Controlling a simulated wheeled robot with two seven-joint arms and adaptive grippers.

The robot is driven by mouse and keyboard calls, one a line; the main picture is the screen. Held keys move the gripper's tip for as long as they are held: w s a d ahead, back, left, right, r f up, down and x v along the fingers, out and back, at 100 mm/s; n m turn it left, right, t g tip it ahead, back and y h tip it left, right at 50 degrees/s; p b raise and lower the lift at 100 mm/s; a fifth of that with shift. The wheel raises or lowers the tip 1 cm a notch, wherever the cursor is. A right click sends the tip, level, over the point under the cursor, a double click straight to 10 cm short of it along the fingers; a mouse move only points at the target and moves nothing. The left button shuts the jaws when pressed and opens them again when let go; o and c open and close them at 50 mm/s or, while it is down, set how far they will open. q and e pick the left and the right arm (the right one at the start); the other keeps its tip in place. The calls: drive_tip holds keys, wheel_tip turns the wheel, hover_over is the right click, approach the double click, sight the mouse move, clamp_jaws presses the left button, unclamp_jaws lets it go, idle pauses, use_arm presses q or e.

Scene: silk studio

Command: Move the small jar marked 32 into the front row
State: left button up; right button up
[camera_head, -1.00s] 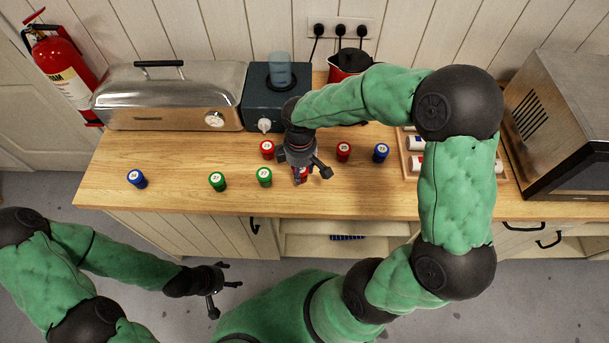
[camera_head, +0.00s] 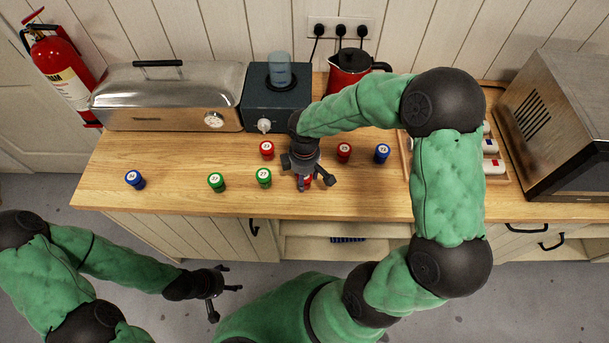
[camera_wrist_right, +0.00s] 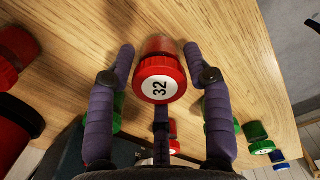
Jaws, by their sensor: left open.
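The red jar marked 32 (camera_wrist_right: 159,82) shows its white lid label in the right wrist view. It stands between the spread fingers of my right gripper (camera_wrist_right: 160,62), with narrow gaps at both side fingers. In the head view the jar (camera_head: 306,183) is mostly hidden under my right gripper (camera_head: 306,180), near the counter's front, roughly in line with two green jars (camera_head: 264,178) (camera_head: 216,182) and a blue jar (camera_head: 135,179). Farther back stand two red jars (camera_head: 267,150) (camera_head: 344,152) and another blue jar (camera_head: 382,153). My left gripper (camera_head: 226,293) is open and empty, in front of the counter.
A metal bread bin (camera_head: 165,95), a dark appliance (camera_head: 275,108) and a red kettle (camera_head: 347,75) stand at the back. A wooden tray (camera_head: 507,172) with white items and a metal oven (camera_head: 565,125) are at the right. The counter's front edge is close to the jar.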

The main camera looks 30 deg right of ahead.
idle(0.3)
wheel_tip(320, 180, up, 12)
drive_tip(key=p, duration=0.2)
drive_tip(key=shift+r+p, duration=0.2)
drive_tip(key=shift+p, duration=0.15)
idle(0.5)
